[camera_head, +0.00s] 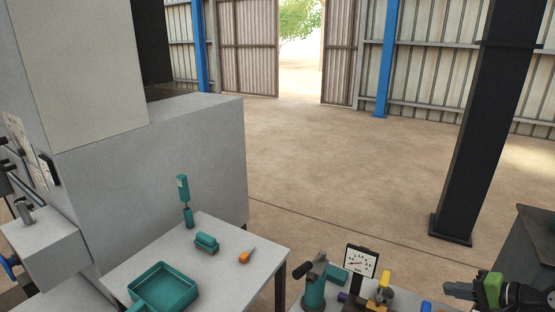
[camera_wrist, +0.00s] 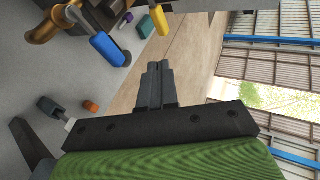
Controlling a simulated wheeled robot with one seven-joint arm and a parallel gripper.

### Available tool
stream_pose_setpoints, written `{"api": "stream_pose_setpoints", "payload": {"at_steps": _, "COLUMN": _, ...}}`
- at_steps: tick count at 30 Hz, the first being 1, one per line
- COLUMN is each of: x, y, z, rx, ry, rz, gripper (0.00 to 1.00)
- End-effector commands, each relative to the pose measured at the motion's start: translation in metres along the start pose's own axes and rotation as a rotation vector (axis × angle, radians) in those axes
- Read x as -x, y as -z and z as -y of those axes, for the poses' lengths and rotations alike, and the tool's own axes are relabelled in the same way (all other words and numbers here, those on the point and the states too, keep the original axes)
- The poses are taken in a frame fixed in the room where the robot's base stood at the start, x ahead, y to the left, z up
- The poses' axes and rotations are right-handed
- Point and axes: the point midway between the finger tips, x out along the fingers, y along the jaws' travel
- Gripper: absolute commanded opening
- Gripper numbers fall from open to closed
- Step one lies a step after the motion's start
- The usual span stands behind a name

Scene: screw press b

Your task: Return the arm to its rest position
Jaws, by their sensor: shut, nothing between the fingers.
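My gripper (camera_head: 462,290) is at the lower right of the head view, held out level with its fingers to the left. In the wrist view my gripper (camera_wrist: 158,72) shows its two dark fingers together, with nothing between them. It is apart from the bench items, to the right of them in the head view. Much of my arm lies outside the head view.
A grey table (camera_head: 222,262) holds a teal tray (camera_head: 165,287), a teal block (camera_head: 206,243) and an orange item (camera_head: 246,256). A bench carries a dial gauge (camera_head: 361,261) and a teal pump-like tool (camera_head: 315,285). A black column (camera_head: 475,130) stands behind. Floor beyond is clear.

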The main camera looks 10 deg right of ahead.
Motion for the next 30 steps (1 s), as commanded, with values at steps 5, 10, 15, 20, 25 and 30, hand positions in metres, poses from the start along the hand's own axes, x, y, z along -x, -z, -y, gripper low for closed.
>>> {"api": "stream_pose_setpoints", "payload": {"at_steps": 5, "x": -0.048, "y": -0.047, "z": 0.076, "rx": 0.170, "ry": -0.180, "rz": 0.108, "gripper": 0.00}}
{"api": "stream_pose_setpoints", "payload": {"at_steps": 10, "x": -0.080, "y": -0.128, "z": 0.139, "rx": 0.384, "ry": -0.386, "rz": 0.183, "gripper": 0.00}}
{"api": "stream_pose_setpoints", "payload": {"at_steps": 15, "x": -0.079, "y": -0.218, "z": 0.178, "rx": 0.606, "ry": -0.541, "rz": 0.207, "gripper": 0.00}}
{"api": "stream_pose_setpoints", "payload": {"at_steps": 20, "x": -0.052, "y": -0.299, "z": 0.188, "rx": 0.806, "ry": -0.631, "rz": 0.194, "gripper": 0.00}}
{"api": "stream_pose_setpoints", "payload": {"at_steps": 25, "x": -0.008, "y": -0.367, "z": 0.170, "rx": 0.997, "ry": -0.664, "rz": 0.167, "gripper": 0.00}}
{"api": "stream_pose_setpoints", "payload": {"at_steps": 30, "x": 0.029, "y": -0.402, "z": 0.134, "rx": 1.127, "ry": -0.651, "rz": 0.152, "gripper": 0.00}}
